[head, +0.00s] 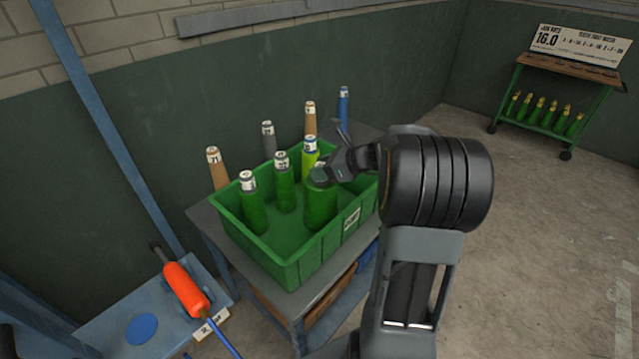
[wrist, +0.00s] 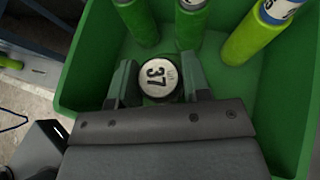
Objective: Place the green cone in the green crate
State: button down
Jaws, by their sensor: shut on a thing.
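My gripper (head: 325,175) is shut on a green cone (head: 321,206) inside the green crate (head: 262,262). In the wrist view the cone's round white top, marked 37 (wrist: 158,77), sits between the two fingers (wrist: 158,85). The cone looks upright; whether its base touches the crate floor cannot be told. Two other green cones (head: 254,207) (head: 285,186) stand in the crate to its left, and a lime-green cone (head: 309,157) stands behind it.
The crate rests on a grey cart (head: 213,228). Tan (head: 218,172), grey (head: 268,138) and blue (head: 343,106) cones stand behind the crate. A blue stand with an orange-handled tool (head: 185,290) is at lower left. A wheeled rack (head: 565,62) stands far right. Open floor lies right.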

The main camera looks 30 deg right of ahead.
aim_at(321, 197)
jog(key=shift+f, duration=1.95)
jog(key=shift+f+b, duration=0.1)
jog(key=shift+b, duration=0.25)
jog(key=c, duration=0.6)
grip_release()
